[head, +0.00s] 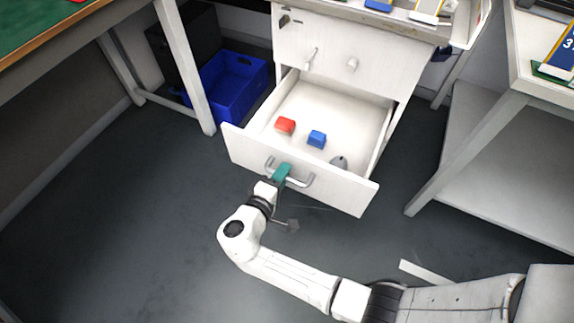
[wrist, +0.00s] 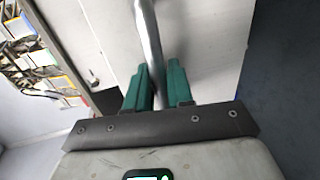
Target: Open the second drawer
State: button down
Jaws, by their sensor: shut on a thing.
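The second drawer (head: 335,190) of the white cabinet is pulled well out, and its inside shows in the head view. Its grey bar handle (head: 305,180) is on the front panel. My gripper (head: 283,172), with green fingers, is at the left part of this handle. In the wrist view the gripper (wrist: 160,88) has its two green fingers on either side of the metal handle bar (wrist: 149,45), shut on it. A red block (head: 285,126), a blue block (head: 317,139) and a grey object (head: 339,162) lie in the drawer.
The top drawer (head: 335,55) above is closed. A blue crate (head: 232,85) stands on the floor to the left, by a table leg (head: 186,68). A white bench (head: 470,150) is to the right. The floor (head: 130,220) at front left is clear.

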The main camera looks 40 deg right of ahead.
jog(key=shift+s+a, duration=0.25)
jog(key=shift+a, duration=0.45)
jog(key=c, duration=1.2)
grip_release()
jog(key=shift+o, duration=0.2)
jog(key=p+v, duration=0.2)
jog(key=v, duration=0.8)
jog(key=shift+a, duration=0.35)
jog(key=shift+s, duration=0.1)
